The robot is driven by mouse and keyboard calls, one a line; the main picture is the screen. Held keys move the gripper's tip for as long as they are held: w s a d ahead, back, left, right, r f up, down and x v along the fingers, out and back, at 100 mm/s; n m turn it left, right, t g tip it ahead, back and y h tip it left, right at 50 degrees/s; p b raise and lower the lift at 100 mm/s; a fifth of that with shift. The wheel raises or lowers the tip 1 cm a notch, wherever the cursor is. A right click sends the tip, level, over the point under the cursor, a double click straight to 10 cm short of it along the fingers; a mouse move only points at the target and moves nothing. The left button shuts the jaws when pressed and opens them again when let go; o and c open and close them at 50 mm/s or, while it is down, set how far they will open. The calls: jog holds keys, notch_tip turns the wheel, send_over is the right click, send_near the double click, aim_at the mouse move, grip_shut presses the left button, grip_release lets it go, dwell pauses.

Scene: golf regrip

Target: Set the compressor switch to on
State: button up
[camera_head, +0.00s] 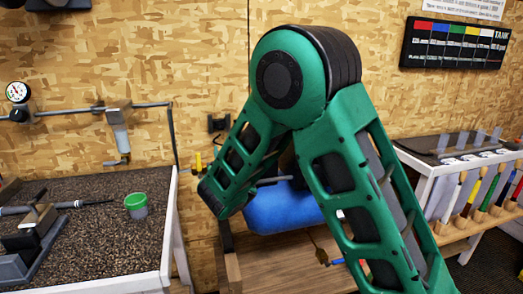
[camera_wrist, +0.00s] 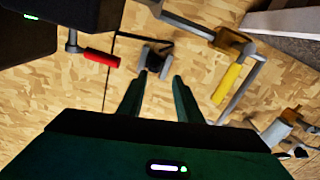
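A small black box (camera_head: 217,123), which looks like the switch, is mounted on the wood-chip wall above the blue compressor tank (camera_head: 275,211). My arm hides part of the tank in the head view. In the wrist view a dark box with a lighter face (camera_wrist: 154,62) shows just past my fingertips, against the wall. It looks like the same switch; its on or off position is too small to tell. My gripper (camera_wrist: 161,76) has its two green fingers apart with nothing between them, pointing toward this box. I cannot tell whether it touches. The head view does not show the fingers.
A red-handled lever (camera_wrist: 101,57) lies left of my fingers, and a pipe with a yellow handle (camera_wrist: 226,84) lies right. A bench with a green-rimmed cup (camera_head: 136,205) stands left, a rack of coloured tools (camera_head: 480,190) right.

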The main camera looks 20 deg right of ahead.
jog(key=s, duration=1)
jog(key=shift+s, duration=0.3)
jog(key=shift+d, duration=0.1)
jog(key=shift+d, duration=0.3)
grip_shut()
jog(key=s+d+r+m+g, duration=0.25)
jog(key=s+d, duration=0.25)
jog(key=d, duration=0.4)
jog(key=shift+n+y, duration=0.4)
jog(key=shift+n, duration=0.05)
jog(key=x, duration=1.3)
jog(key=shift+w+d, duration=0.1)
jog(key=shift+w, duration=0.15)
